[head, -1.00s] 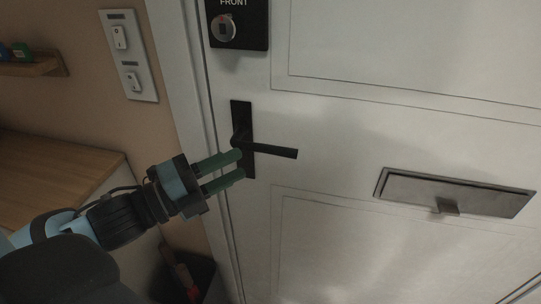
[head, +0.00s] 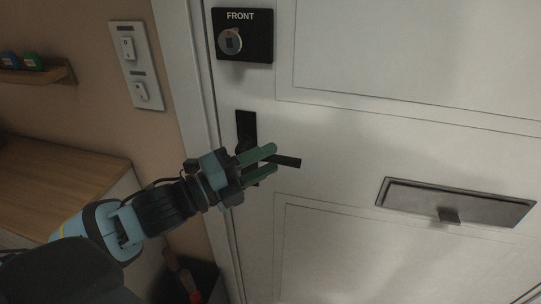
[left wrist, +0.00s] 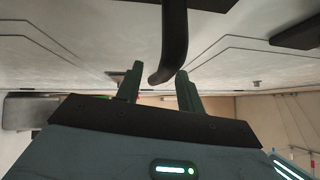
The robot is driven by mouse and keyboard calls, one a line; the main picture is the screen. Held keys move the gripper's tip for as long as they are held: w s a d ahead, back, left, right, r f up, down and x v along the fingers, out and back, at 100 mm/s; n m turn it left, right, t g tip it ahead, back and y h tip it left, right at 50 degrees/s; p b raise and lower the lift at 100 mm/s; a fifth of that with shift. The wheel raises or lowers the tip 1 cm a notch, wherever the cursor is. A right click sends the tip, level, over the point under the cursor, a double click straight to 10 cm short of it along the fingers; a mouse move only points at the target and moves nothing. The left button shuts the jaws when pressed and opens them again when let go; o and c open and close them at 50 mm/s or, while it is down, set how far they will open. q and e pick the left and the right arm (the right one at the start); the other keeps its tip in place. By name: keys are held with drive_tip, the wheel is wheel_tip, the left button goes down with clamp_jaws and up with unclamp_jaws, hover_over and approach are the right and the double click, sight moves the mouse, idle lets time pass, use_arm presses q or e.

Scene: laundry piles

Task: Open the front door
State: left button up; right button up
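The front door (head: 340,130) is white and looks closed in its frame. Its black lever handle (head: 289,162) sticks out to the right from a dark upright plate (head: 246,122) and lies nearly level, tipped slightly down in the picture. My left gripper (head: 273,159) is open in front of the handle, its green fingers pointing right and hiding the middle of the lever. In the left wrist view, the dark handle (left wrist: 174,40) reaches down to the gap between the two spread fingers (left wrist: 160,88). I cannot tell whether they touch it. My right gripper is not in view.
A lock box marked FRONT (head: 243,36) with a round knob sits above the handle. A metal letter slot (head: 455,203) is lower right. Light switches (head: 136,65) are on the wall at left, above a wooden cabinet top (head: 60,175). A dark bin (head: 190,275) stands below.

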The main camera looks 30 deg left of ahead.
use_arm(q)
drive_tip(key=shift+x, duration=0.95)
clamp_jaws()
